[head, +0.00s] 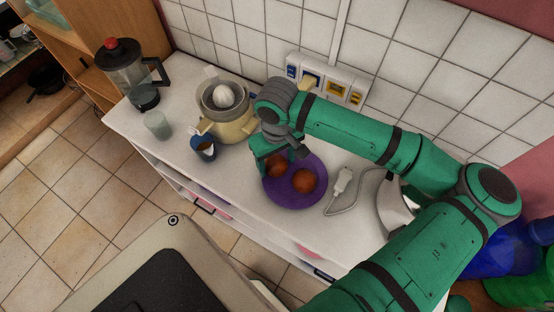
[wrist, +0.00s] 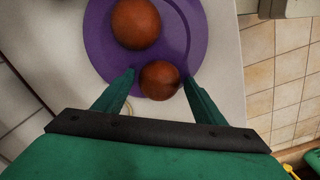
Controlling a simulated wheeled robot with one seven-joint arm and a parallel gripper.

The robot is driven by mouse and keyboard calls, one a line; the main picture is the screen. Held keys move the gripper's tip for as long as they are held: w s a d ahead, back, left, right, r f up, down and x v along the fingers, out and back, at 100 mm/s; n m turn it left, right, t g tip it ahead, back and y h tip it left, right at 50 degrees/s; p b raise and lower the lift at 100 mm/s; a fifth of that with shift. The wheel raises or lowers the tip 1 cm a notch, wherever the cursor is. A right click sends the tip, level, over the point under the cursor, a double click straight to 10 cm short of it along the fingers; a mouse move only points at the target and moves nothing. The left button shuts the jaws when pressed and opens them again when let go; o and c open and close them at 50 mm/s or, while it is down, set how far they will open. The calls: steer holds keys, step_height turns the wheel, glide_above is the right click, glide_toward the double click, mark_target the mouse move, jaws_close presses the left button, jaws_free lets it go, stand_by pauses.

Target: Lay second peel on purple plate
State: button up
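The purple plate (head: 292,202) lies on the white counter, and it also shows in the wrist view (wrist: 98,40). Two round orange-brown peels rest on it. One peel (head: 303,181) is in the open near the plate's middle; it also shows in the wrist view (wrist: 136,23). The other peel (head: 276,167) is near the plate's edge, partly hidden by my gripper (head: 272,158) in the head view. In the wrist view my gripper (wrist: 160,79) has its fingers apart on both sides of this peel (wrist: 160,82), with narrow gaps seeming to show between them.
A yellowish juicer (head: 232,127) and a blue cup (head: 204,148) stand left of the plate. A grey cup (head: 158,125) and a blender (head: 130,75) are farther left. A white corded plug (head: 342,181) lies right of the plate. The tiled wall (head: 400,50) bounds the counter behind.

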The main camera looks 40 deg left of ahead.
mark_target(277, 163)
step_height(277, 163, up, 12)
steer(key=shift+r, duration=0.2)
stand_by(0.4)
stand_by(0.5)
